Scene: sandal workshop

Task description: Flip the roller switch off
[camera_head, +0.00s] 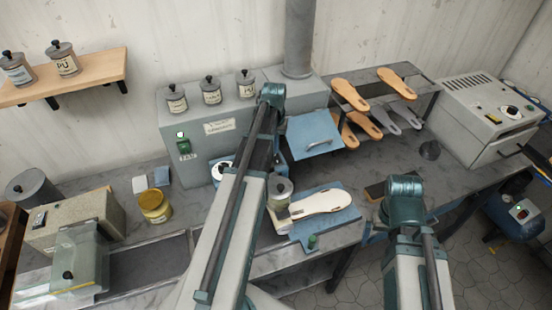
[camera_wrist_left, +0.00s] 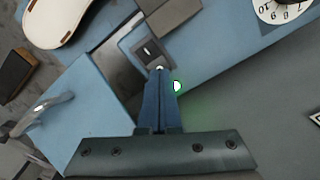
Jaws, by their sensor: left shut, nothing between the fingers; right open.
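In the left wrist view a small dark rocker switch (camera_wrist_left: 148,51) sits on a grey plate by blue machine parts. My left gripper (camera_wrist_left: 160,69) is shut and empty, its tips just beside the switch; contact cannot be told. A green lamp (camera_wrist_left: 177,86) glows just right of the fingers. In the head view the roller (camera_head: 279,188) stands at the blue board; my left arm hides the switch and left gripper. My right gripper (camera_head: 371,236) is open, low by the bench's front edge, apart from the roller.
A pale sole (camera_head: 318,203) lies on the blue board (camera_head: 340,218), with a green knob in front. A white dial (camera_wrist_left: 284,8) is at the wrist view's upper right. A yellow jar (camera_head: 155,207) stands left; a shoe rack (camera_head: 425,95) stands behind.

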